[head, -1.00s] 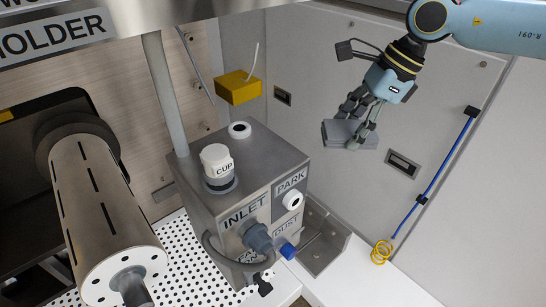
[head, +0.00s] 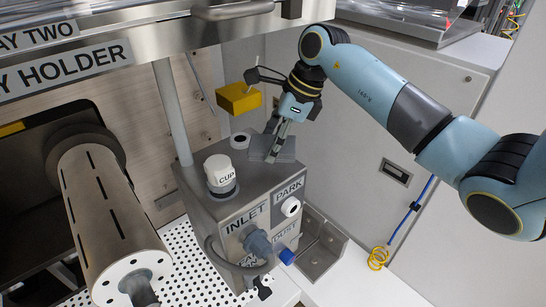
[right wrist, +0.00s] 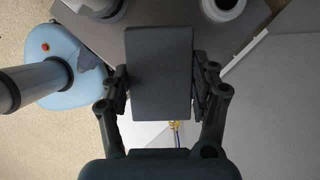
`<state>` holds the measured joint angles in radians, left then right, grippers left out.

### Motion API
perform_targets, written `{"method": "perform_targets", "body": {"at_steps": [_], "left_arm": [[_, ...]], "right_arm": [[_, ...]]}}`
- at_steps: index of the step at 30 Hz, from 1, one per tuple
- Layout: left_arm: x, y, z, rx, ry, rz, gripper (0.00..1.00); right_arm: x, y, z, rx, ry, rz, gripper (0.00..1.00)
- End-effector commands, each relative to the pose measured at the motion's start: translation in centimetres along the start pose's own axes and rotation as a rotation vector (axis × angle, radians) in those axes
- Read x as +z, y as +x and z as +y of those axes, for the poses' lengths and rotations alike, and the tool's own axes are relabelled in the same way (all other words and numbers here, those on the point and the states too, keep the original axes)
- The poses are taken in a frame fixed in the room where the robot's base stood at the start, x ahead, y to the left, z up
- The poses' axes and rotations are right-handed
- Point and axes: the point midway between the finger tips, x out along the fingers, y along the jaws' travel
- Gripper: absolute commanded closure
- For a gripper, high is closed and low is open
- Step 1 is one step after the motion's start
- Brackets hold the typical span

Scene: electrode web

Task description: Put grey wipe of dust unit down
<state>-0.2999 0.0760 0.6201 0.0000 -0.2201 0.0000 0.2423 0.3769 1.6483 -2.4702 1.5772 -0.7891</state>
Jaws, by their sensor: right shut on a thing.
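The grey wipe (head: 284,152) is a flat, dark grey rectangular pad. My right gripper (head: 276,140) is shut on it, over the top right part of the grey dust unit (head: 204,207). In the right wrist view the wipe (right wrist: 158,75) sits between the two fingers of the gripper (right wrist: 160,85). The dust unit's top shows below it in that view. I cannot tell whether the wipe touches the top. The unit bears labels reading CUP, INLET, PARK and DUST. My left gripper does not show.
A white cup (head: 218,169) and a white ring with a dark centre (head: 240,139) stand on the unit's top, left of the wipe. A yellow block (head: 238,98) is behind. A slotted metal cylinder (head: 100,220) lies at left. A metal bracket (head: 320,245) is at the unit's right.

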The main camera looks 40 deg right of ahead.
Motion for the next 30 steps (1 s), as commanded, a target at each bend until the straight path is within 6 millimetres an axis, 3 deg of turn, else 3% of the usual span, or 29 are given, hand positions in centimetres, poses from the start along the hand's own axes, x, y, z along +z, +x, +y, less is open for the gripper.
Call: {"method": "perform_targets", "body": {"at_steps": [11,22,23,27,30], "left_arm": [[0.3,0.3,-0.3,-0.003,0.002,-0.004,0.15],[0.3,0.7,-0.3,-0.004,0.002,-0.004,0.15],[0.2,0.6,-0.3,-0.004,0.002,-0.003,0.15],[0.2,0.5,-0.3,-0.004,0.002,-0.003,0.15],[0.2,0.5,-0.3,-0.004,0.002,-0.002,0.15]], "right_arm": [[-1.4,3.9,-0.1,0.001,0.001,0.001,0.59],[-1.6,4.4,-0.1,-0.001,-0.001,0.001,0.59],[-1.5,4.3,-0.1,-0.001,0.0,0.001,0.35],[-1.5,4.2,-0.1,-0.001,0.0,0.001,0.17],[-1.5,4.2,-0.1,-0.001,0.0,0.001,0.15]]}}
